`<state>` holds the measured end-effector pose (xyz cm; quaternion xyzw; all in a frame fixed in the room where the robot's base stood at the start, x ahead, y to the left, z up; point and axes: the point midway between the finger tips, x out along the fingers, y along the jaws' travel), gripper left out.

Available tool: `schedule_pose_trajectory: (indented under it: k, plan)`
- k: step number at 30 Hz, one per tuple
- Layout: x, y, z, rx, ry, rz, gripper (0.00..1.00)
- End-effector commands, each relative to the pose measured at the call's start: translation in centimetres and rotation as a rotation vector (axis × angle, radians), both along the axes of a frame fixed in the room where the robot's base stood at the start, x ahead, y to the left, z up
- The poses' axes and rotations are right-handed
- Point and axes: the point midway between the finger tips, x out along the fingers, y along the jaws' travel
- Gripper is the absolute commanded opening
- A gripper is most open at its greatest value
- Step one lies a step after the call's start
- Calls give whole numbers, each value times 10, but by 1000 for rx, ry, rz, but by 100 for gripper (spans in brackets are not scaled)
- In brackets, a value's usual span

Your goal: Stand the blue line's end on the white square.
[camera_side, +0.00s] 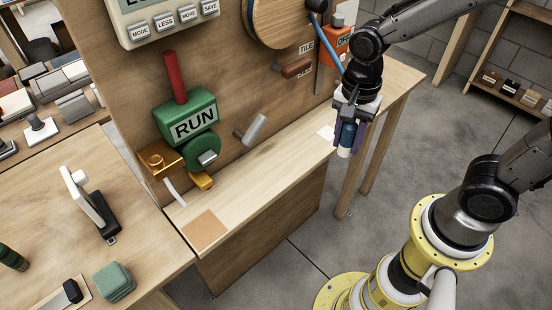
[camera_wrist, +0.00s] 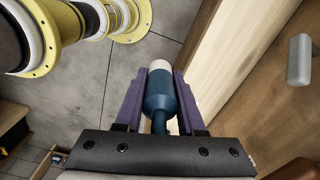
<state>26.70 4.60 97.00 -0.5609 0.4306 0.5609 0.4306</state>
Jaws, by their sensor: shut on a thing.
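My gripper (camera_side: 348,132) is shut on the blue line's end, a dark blue fitting (camera_wrist: 160,97) with a white tip (camera_wrist: 154,68). The fitting sits between two purple fingers, tip pointing down in the side view. The blue line (camera_side: 329,45) runs from the board's top right down toward my gripper; part of it is hidden behind my wrist. The white square (camera_side: 326,132) lies flat on the narrow wooden ledge, just left of my gripper in the side view and partly hidden by it. The tip is clear of the square and appears in front of the ledge's edge, over the floor.
The wooden ledge (camera_side: 265,165) also carries a brown square (camera_side: 205,231) at its near left end. The upright board holds a green RUN box (camera_side: 188,117), a grey lever (camera_side: 252,129) and a brown handle (camera_side: 292,68). Open grey floor (camera_side: 310,215) lies in front.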

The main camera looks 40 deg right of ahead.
Motion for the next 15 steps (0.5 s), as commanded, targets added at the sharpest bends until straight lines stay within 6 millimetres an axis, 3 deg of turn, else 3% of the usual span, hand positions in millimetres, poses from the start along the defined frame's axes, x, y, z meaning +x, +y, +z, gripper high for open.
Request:
schedule_pose_trajectory:
  k: [15]
  plan:
    - [8,-4,-2,0,1,-2,0]
